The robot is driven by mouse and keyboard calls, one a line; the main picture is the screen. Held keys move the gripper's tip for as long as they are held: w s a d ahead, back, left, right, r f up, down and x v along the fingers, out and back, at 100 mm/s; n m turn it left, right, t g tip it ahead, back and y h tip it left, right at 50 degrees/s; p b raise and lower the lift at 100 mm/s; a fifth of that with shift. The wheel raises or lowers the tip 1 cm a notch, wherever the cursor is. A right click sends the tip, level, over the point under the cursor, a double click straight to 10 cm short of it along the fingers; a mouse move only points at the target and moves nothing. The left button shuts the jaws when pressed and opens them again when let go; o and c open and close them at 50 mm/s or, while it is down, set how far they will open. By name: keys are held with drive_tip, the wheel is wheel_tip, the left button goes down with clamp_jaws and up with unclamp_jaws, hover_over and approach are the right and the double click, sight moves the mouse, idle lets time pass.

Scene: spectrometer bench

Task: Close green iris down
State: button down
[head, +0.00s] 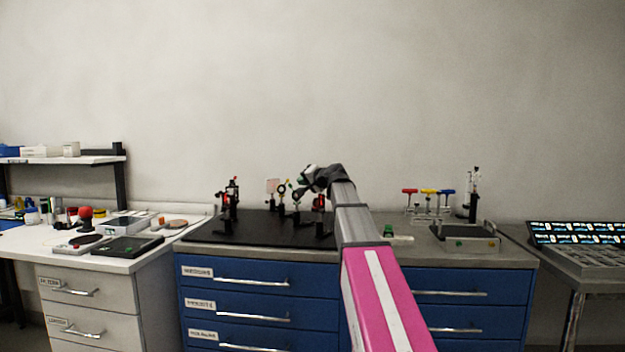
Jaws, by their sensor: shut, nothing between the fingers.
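Several small optics on posts stand on the black breadboard (255,236) on the blue cabinet. Near its middle is a small dark ring on a post (282,188), with a tiny greenish-yellow spot at its upper right; this may be the green iris, but it is too small to be sure. My gripper (298,193) is at the end of the arm, just right of this ring and at about its height. The gripper is shut and looks empty. I cannot tell whether it touches the ring or its lever. My arm hides part of the breadboard's right side.
Other mounts with red parts (229,198) stand at the breadboard's left. Right of my arm are T-handled tools (428,192) in a rack and a grey tray (465,240). A white bench (130,264) with small items is at left.

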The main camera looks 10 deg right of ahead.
sight(291, 185)
drive_tip(key=shift+w+a+f, duration=0.1)
drive_tip(key=shift+a+f, duration=0.25)
drive_tip(key=shift+a, duration=0.2)
drive_tip(key=shift+w+a+f, duration=0.1)
drive_tip(key=shift+a+f, duration=0.2)
drive_tip(key=shift+a, duration=0.2)
drive_tip(key=shift+a+f+n+h, duration=0.3)
drive_tip(key=shift+a+n, duration=0.3)
